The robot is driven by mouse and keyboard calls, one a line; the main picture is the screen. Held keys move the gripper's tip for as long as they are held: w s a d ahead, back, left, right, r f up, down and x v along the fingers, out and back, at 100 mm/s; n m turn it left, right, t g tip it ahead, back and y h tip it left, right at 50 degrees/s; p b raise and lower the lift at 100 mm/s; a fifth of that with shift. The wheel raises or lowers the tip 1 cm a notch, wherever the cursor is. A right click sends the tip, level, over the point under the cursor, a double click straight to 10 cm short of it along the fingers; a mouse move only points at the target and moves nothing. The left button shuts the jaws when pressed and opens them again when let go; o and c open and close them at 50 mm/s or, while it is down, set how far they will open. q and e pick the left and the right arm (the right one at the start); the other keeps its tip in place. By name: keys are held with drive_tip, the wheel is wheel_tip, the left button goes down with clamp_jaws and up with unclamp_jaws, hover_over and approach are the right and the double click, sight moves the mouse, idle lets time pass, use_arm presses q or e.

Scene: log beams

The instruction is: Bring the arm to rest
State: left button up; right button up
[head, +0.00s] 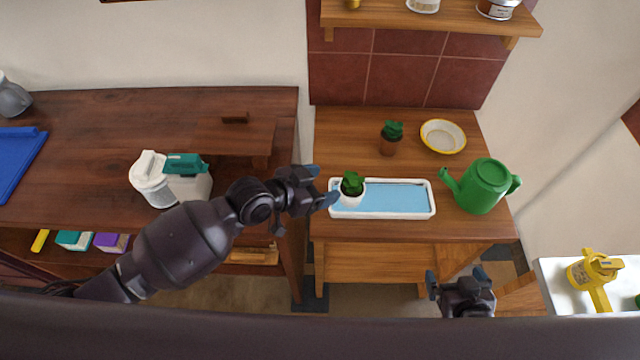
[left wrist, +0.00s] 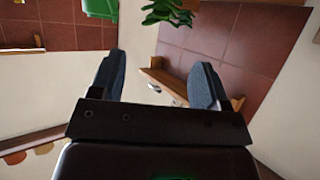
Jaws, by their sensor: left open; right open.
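My left arm reaches in from the left in the head view. Its gripper (head: 322,186) is open beside the left end of the white tray, close to a small plant in a white pot (head: 351,190). In the left wrist view the two blue-grey fingers (left wrist: 160,80) stand apart with nothing gripped between them. My right gripper (head: 457,284) is open and empty in front of the right-hand table, below its front edge in the picture.
A white tray with a blue inside (head: 400,197) holds the white pot. A brown pot plant (head: 390,138), a yellow-rimmed bowl (head: 443,136) and a green watering can (head: 482,186) stand around it. A white and teal appliance (head: 155,180) stands on the left table. A shelf (head: 440,18) hangs above.

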use_arm(q)
drive_tip(key=shift+s, duration=0.1)
use_arm(e)
drive_tip(key=shift+w, duration=0.1)
use_arm(q)
drive_tip(key=s+a+r+n+g+y, duration=0.15)
drive_tip(key=s+a+n+y, duration=0.4)
drive_tip(key=s+a, duration=0.65)
drive_tip(key=s+a+r+n+g+y, duration=0.15)
drive_tip(key=s+a+n+y, duration=0.4)
drive_tip(key=s+a, duration=0.7)
drive_tip(key=w+a+f+t+b, duration=0.1)
drive_tip(key=w+f+t, duration=0.2)
drive_tip(key=f, duration=0.4)
drive_tip(key=w+a+f+m+t+b, duration=0.1)
drive_tip(key=w+f+t+b, duration=0.1)
drive_tip(key=w+f+t, duration=0.2)
wheel_tip(320, 180, down, 3)
drive_tip(key=shift+w+f, duration=0.15)
drive_tip(key=shift+w, duration=1.05)
use_arm(e)
drive_tip(key=shift+w+a+f, duration=0.1)
drive_tip(key=shift+w+f, duration=0.45)
drive_tip(key=shift+f, duration=0.15)
